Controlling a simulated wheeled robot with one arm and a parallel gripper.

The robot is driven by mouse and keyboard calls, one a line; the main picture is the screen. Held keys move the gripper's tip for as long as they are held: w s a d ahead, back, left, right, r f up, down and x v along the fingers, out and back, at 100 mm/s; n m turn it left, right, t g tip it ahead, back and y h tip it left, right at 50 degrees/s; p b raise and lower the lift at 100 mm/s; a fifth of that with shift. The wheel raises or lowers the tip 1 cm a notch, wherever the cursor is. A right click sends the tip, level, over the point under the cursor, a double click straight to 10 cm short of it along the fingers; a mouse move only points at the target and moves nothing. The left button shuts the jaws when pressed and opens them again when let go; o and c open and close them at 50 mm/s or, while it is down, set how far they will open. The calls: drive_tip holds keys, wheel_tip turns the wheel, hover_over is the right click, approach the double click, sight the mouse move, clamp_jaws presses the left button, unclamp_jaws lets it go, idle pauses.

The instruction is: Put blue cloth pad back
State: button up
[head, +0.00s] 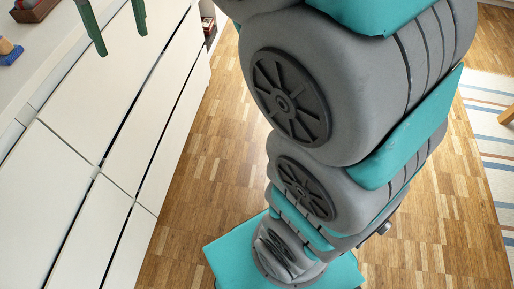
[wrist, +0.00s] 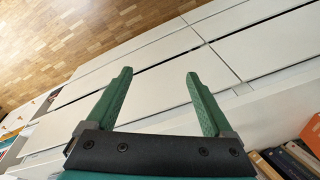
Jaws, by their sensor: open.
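A small blue item (head: 10,54) with a tan part on top sits on the white cabinet top at the left edge of the head view. It is cut off by the frame, and I cannot tell whether it is the blue cloth pad. No other blue pad shows. My gripper (head: 122,44) has green fingers and is at the top left of the head view, in front of the cabinet's drawer fronts (head: 92,88). In the wrist view my gripper (wrist: 158,73) is open, with nothing between its fingers. The drawer fronts there look closed.
A reddish-brown box (head: 34,12) with grey things in it stands on the cabinet top. Several books (wrist: 283,162) show at the lower right of the wrist view. A striped rug (head: 490,130) lies at the right. The wooden floor (head: 185,190) beside the cabinet is clear.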

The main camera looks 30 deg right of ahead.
drive_tip(key=s+d+f+m+g, duration=0.1)
drive_tip(key=s+d+f, duration=0.3)
drive_tip(key=s+f, duration=0.2)
drive_tip(key=s+d+f+m+g+h, duration=0.1)
drive_tip(key=s+d+f, duration=0.3)
drive_tip(key=s+f, duration=0.3)
drive_tip(key=s+d+f+m+g, duration=0.1)
drive_tip(key=s+d+f+m, duration=0.1)
drive_tip(key=s+d+f, duration=0.2)
drive_tip(key=s+f, duration=0.3)
drive_tip(key=s, duration=0.4)
drive_tip(key=shift+s+d+h, duration=0.2)
drive_tip(key=shift+d+h, duration=0.1)
drive_tip(key=shift+d, duration=0.05)
